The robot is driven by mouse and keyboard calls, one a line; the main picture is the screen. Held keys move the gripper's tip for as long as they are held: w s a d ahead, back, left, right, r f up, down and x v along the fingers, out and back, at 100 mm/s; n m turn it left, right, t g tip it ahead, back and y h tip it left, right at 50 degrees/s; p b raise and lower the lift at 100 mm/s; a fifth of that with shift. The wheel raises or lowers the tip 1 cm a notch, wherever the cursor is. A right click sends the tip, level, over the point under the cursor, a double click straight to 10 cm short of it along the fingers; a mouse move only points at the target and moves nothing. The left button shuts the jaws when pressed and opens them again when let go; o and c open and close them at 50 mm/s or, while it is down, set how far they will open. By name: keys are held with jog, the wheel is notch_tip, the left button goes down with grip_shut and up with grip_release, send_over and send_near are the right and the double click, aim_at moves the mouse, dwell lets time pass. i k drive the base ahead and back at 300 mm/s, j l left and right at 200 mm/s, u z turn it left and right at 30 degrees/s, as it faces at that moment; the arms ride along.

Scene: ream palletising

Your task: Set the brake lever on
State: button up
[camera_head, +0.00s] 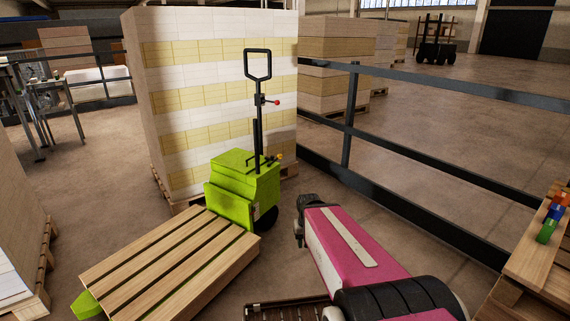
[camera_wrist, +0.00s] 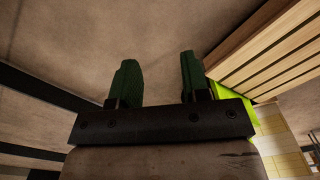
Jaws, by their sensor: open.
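A bright green pallet truck (camera_head: 240,188) stands in the middle of the head view, with an upright black handle (camera_head: 258,66). A short lever with a red knob (camera_head: 277,102) sticks out to the right of the handle's shaft. A second small lever with an orange-yellow knob (camera_head: 280,157) sits on top of the green body. I cannot tell for sure which is the brake lever, or its setting. My gripper (camera_wrist: 158,68) is open and empty in the wrist view, its two dark green fingers apart over bare floor. Neither lever shows between the fingers.
A slatted wooden pallet (camera_head: 165,262) lies on the truck's forks. A tall stack of reams (camera_head: 215,75) stands right behind the truck. A dark railing (camera_head: 400,150) runs along the right. Colored blocks (camera_head: 553,216) lie on a wooden surface at far right.

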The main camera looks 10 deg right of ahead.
aim_at(280, 156)
jog(key=i+j, duration=0.1)
jog(key=i, duration=0.2)
jog(key=i+j, duration=0.1)
jog(key=i, duration=0.2)
jog(key=i+l+z, duration=0.1)
jog(key=i+l, duration=0.15)
jog(key=i, duration=0.2)
jog(key=i+l+z, duration=0.1)
jog(key=i+l, duration=0.15)
jog(key=i, duration=0.15)
